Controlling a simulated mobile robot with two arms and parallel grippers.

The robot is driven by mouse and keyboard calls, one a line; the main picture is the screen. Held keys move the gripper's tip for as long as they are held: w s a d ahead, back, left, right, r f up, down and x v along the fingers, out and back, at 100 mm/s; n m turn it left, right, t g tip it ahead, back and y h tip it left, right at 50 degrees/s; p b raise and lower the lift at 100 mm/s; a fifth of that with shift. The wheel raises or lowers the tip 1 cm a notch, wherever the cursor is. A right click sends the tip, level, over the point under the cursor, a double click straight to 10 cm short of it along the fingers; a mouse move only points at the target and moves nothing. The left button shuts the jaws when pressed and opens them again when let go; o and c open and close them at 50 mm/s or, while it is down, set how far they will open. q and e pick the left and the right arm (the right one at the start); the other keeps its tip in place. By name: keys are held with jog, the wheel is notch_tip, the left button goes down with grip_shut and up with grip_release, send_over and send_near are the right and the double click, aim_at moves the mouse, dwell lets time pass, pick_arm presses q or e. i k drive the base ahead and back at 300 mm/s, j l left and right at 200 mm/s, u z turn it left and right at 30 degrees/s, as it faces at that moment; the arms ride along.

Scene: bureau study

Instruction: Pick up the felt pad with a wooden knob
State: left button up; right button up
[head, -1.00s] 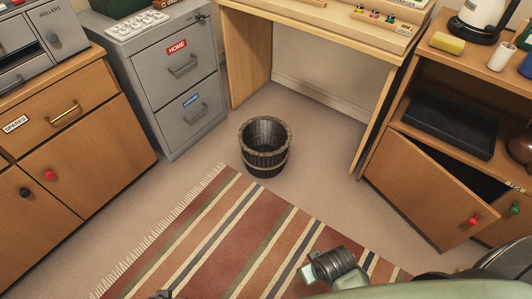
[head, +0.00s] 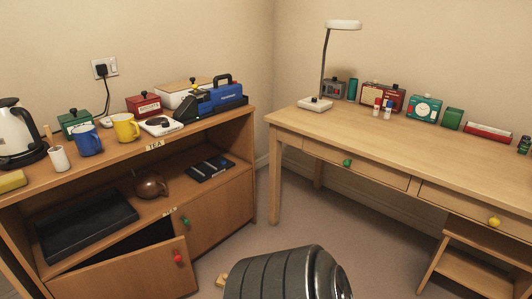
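I cannot make out a felt pad with a wooden knob in the head view. A yellow block (head: 12,181), maybe a sponge, lies at the left end of the shelf unit's top; no knob shows on it. A dark ribbed link of my arm rises at the bottom middle. A small tan piece (head: 222,281) shows beside it, too cut off to identify. Neither gripper's fingers are in the picture.
The shelf unit (head: 225,128) carries a kettle (head: 17,130), a blue mug (head: 87,141) and a yellow mug (head: 126,127). Its lower door (head: 125,275) stands ajar. The desk (head: 400,150) holds a lamp (head: 316,103) and several small boxes along the back. Floor between them is clear.

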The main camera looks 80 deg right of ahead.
aim_at(221, 282)
jog(key=k+j+z, duration=0.1)
jog(key=z, duration=2)
jog(key=i+u, duration=0.2)
jog(key=i, duration=0.45)
